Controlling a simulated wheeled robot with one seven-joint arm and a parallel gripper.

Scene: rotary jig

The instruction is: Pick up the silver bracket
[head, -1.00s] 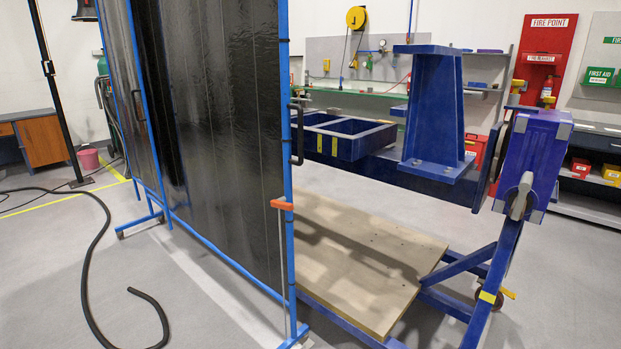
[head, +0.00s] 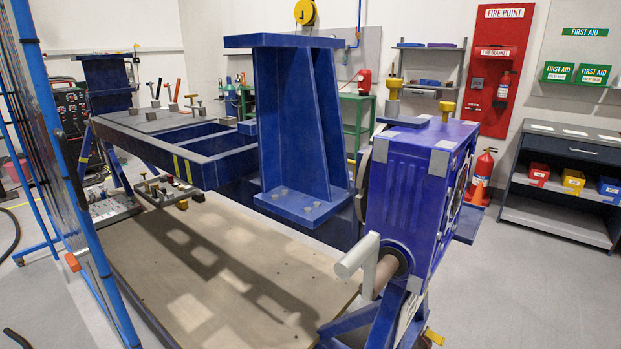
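I cannot make out the silver bracket for certain. Small metallic parts (head: 152,186) lie at the far left end of the jig's wooden deck, too small to tell apart. The blue rotary jig (head: 205,165) carries a tall blue upright with a bolted foot (head: 300,205). My gripper is not in view.
A dark welding screen (head: 45,110) on a blue frame stands at the left. The jig's blue gearbox (head: 405,190) with a grey crank handle (head: 357,254) stands close at the right. The wooden deck's (head: 230,285) near part is bare. Open floor (head: 520,290) lies to the right.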

